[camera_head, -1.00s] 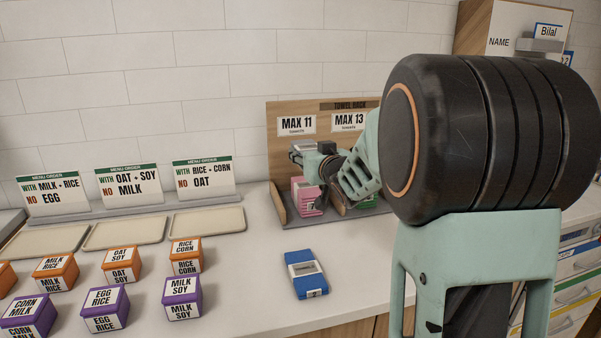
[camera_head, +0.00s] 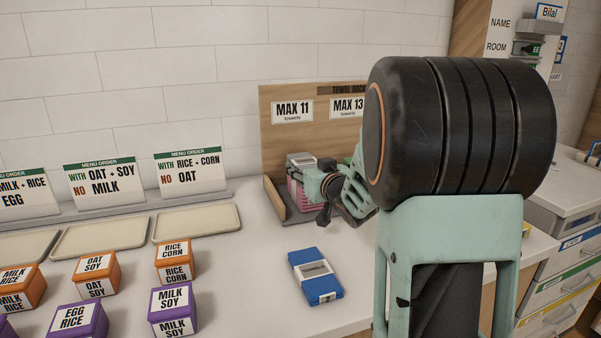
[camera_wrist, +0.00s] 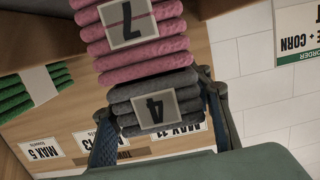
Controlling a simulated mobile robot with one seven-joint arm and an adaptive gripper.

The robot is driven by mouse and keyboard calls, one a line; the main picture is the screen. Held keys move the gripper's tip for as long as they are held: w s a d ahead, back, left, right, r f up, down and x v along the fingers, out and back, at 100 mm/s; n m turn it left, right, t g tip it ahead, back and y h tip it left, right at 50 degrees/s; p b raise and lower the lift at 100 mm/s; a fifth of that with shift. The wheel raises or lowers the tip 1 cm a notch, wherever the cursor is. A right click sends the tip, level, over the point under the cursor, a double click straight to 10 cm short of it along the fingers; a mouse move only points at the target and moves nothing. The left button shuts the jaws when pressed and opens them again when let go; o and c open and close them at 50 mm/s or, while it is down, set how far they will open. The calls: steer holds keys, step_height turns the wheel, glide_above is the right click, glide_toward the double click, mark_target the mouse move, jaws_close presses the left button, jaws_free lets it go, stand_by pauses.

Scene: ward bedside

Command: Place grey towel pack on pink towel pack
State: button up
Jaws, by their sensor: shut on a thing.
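The pink towel pack (camera_head: 297,196), labelled 7, sits in the left bay of the towel rack (camera_head: 273,214). My gripper (camera_wrist: 165,100) is shut on the grey towel pack (camera_wrist: 182,105), labelled 4, with a finger on either side. The picture in the wrist view is upside down, and there the pink pack (camera_wrist: 150,62) lies directly against the grey pack's underside. In the head view the grey pack (camera_head: 299,159) is right above the pink one, lined up with it; whether its full weight rests there I cannot tell. My arm hides part of the rack.
A blue towel pack (camera_head: 316,277) lies on the counter in front of the rack. Signs reading MAX 11 (camera_head: 292,110) and MAX 13 (camera_head: 347,108) are on the rack's back board. Green towels (camera_wrist: 32,88) are in a neighbouring bay. Trays (camera_head: 197,223) and labelled boxes (camera_head: 174,262) stand to the left.

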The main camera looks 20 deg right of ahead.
steer(key=shift+f, duration=0.15)
steer(key=o, duration=1.2)
steer(key=shift+r, duration=0.25)
steer(key=s, duration=0.4)
steer(key=s+r+p, duration=0.1)
steer(key=s, duration=0.7)
steer(key=shift+d+r+p, duration=0.1)
steer(key=shift+r+p, duration=0.2)
steer(key=shift+p, duration=0.05)
steer(key=shift+w+r, duration=0.1)
